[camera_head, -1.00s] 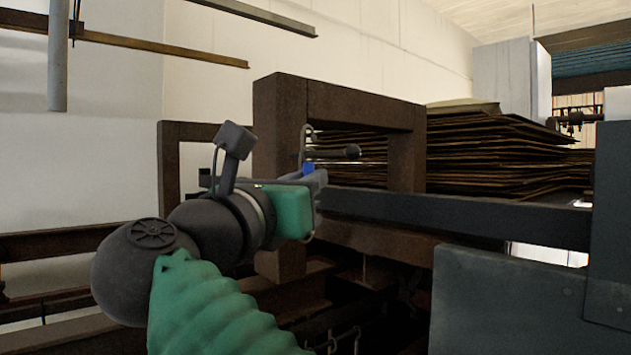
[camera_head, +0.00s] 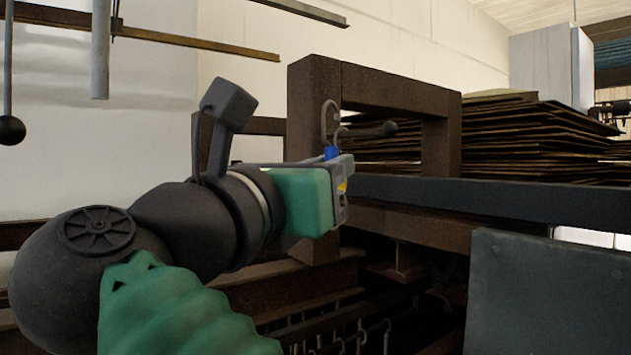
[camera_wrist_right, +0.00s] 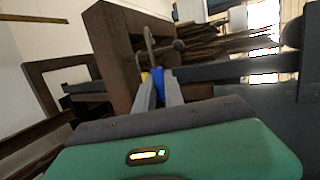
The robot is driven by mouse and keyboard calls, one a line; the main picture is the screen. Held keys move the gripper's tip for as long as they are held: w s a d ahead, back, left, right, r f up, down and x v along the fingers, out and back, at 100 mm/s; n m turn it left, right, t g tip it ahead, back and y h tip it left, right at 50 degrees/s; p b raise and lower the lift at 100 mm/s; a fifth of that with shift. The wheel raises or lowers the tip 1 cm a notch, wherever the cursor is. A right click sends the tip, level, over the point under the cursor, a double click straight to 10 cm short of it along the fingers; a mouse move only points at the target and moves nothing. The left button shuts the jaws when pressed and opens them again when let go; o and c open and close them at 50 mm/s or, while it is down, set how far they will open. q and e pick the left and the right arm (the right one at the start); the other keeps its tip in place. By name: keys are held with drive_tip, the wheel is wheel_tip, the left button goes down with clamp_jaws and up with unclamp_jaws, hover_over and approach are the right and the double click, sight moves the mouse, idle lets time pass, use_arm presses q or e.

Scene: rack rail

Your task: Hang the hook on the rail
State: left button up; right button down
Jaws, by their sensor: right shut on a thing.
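My right gripper (camera_head: 338,172) is shut on the hook (camera_head: 327,122), a thin grey curved wire with a blue lower part. The hook stands upright with its curved end up. It also shows in the right wrist view (camera_wrist_right: 149,45), with its blue part between the two fingers (camera_wrist_right: 160,90). A short dark bar with a rounded knob end (camera_head: 372,130) shows just right of the hook and seems to be the rail. The hook overlaps the bar's left end in view; I cannot tell if they touch. My left gripper is not in view.
A brown rectangular frame (camera_head: 313,95) stands behind the hook. Stacked brown sheets (camera_head: 500,135) lie right of it, above a dark beam (camera_head: 470,198). A grey panel (camera_head: 535,290) stands at lower right. A rod with a black ball (camera_head: 11,130) hangs at far left.

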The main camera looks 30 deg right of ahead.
drive_tip(key=s+a+f+b, duration=0.1)
drive_tip(key=s+b, duration=0.3)
drive_tip(key=s, duration=0.5)
drive_tip(key=shift+a+f, duration=0.2)
drive_tip(key=shift+f, duration=0.25)
